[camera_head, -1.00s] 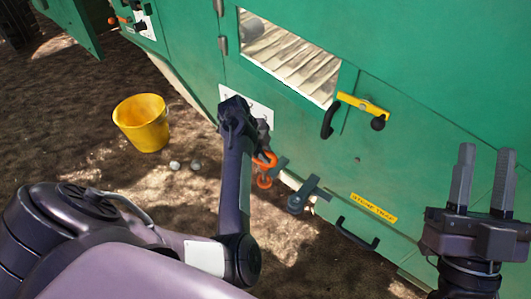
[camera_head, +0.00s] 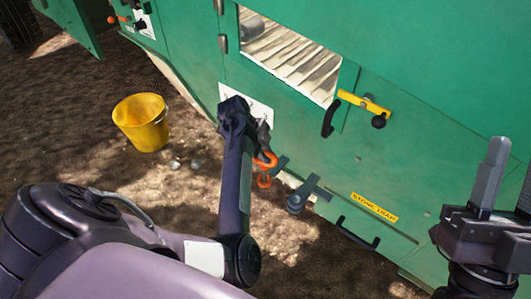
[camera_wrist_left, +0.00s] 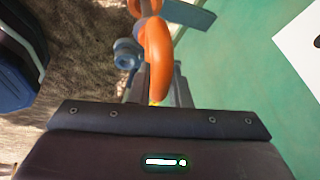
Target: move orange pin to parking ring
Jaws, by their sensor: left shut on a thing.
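The orange pin (camera_head: 265,160) shows as an orange loop low on the green machine's side, beside the end of my left arm. It also fills the upper middle of the left wrist view (camera_wrist_left: 157,50). My left gripper (camera_head: 262,148) is shut on it, partly hidden behind my wrist. A dark grey round fitting on a bracket (camera_head: 296,203) sits just right of the pin; I cannot tell whether it is the parking ring. A blue-grey fitting (camera_wrist_left: 127,53) shows beside the pin in the left wrist view. My right gripper (camera_head: 508,190) is open and empty at the right edge.
The green machine (camera_head: 290,130) fills the right side, with a window, a yellow latch (camera_head: 360,102), black handles (camera_head: 357,233) and a yellow label (camera_head: 374,207).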

